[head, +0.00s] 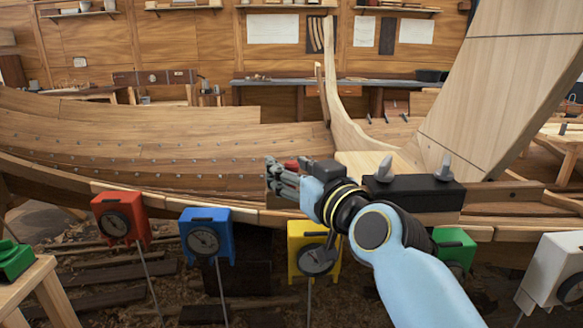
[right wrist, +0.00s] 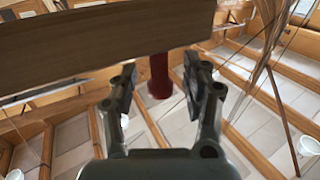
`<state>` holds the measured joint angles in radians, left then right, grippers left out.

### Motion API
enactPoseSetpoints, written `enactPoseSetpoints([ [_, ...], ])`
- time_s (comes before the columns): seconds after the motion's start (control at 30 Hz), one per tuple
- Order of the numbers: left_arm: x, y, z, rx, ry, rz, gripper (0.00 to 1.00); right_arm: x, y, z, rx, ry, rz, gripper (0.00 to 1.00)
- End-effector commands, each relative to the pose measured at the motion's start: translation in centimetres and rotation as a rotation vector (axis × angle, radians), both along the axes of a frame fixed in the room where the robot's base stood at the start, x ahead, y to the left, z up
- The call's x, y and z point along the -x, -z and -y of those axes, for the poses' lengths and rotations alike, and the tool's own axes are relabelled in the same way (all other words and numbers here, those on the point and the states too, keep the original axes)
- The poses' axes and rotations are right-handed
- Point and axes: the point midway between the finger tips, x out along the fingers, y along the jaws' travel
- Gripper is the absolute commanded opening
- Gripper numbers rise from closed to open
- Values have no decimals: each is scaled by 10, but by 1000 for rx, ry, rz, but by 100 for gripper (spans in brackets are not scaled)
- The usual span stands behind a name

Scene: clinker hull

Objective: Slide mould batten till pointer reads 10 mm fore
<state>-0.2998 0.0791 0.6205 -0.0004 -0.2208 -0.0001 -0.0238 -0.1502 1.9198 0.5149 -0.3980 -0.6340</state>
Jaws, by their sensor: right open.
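My right gripper (head: 284,178) is in the middle of the head view, just above the hull's near edge, with its fingers pointing left. In the right wrist view its two fingers (right wrist: 160,95) are apart. A red peg (right wrist: 159,77) stands between them, with a gap on each side. The peg meets a wooden bar (right wrist: 105,42), which looks like the batten and crosses the top left of that view. In the head view a bit of red (head: 291,164) shows behind the fingers. I cannot read a pointer or millimetre scale. My left gripper is not in view.
Dial boxes in red (head: 121,219), blue (head: 207,233), yellow (head: 313,248), green (head: 455,247) and white (head: 556,269) line the near side. A black block (head: 413,192) with two grey knobs sits right of the gripper. The planked hull (head: 150,140) stretches behind.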

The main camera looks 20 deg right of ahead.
Motion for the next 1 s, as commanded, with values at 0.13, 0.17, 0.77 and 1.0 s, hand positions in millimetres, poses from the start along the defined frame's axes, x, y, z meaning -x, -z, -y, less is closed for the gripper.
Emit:
enactPoseSetpoints([
  [0.13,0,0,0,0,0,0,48,0,0,0,0,0,0,44],
  [0.17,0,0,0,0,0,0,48,0,0,0,0,0,0,40],
  [0.77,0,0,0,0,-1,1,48,1,1,0,0,0,-1,0],
  [1.0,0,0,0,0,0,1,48,1,1,0,0,-1,-3,0],
])
